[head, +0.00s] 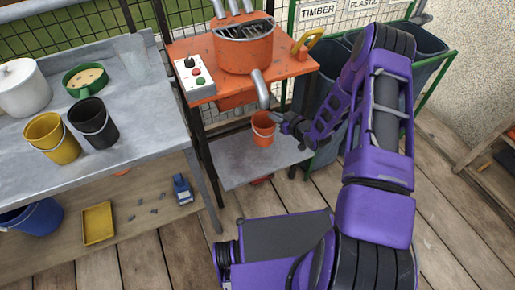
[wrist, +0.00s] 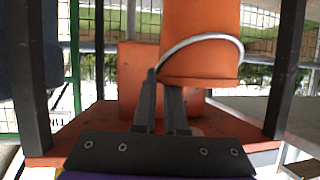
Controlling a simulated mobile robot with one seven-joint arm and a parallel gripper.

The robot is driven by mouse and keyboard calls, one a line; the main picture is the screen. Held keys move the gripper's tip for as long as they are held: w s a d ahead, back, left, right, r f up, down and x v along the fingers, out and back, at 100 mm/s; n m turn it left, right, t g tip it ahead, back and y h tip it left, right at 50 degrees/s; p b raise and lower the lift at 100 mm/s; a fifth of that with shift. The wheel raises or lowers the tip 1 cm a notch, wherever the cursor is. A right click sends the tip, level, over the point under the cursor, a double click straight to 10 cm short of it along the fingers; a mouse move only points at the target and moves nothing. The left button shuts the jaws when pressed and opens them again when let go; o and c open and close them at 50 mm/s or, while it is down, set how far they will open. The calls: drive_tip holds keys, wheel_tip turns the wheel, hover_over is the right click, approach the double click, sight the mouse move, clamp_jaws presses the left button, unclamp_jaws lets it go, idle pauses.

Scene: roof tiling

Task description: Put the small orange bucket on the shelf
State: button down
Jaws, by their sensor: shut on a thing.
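The small orange bucket (head: 263,129) hangs in the head view below the spout of the orange mixer, above a grey lower shelf (head: 240,172). My gripper (head: 279,119) reaches it from the right and is shut at its rim or wire handle; I cannot tell which. In the wrist view the bucket (wrist: 203,40) fills the upper middle, with its wire handle curved across it. My gripper's two dark fingers (wrist: 163,82) meet its lower left edge there. The bucket looks roughly upright in the head view; whether its base touches the shelf is unclear.
The orange mixer stand (head: 290,68) and its dark legs close in around the bucket. A control box (head: 194,78) stands on it. The grey workbench (head: 150,118) at left holds a yellow bucket (head: 50,139) and a black bucket (head: 94,124). Dark bins (head: 426,70) stand behind my arm.

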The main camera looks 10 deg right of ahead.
drive_tip(key=shift+w+f, duration=0.15)
drive_tip(key=shift+f, duration=0.05)
wheel_tip(320, 180, down, 10)
drive_tip(key=shift+a+r+b, duration=0.1)
drive_tip(key=shift+r+b, duration=0.05)
drive_tip(key=shift+b, duration=0.75)
drive_tip(key=c, duration=1)
unclamp_jaws()
drive_tip(key=shift+o, duration=0.2)
drive_tip(key=p+v, duration=0.1)
drive_tip(key=v, duration=1.1)
drive_tip(key=shift+p, duration=0.4)
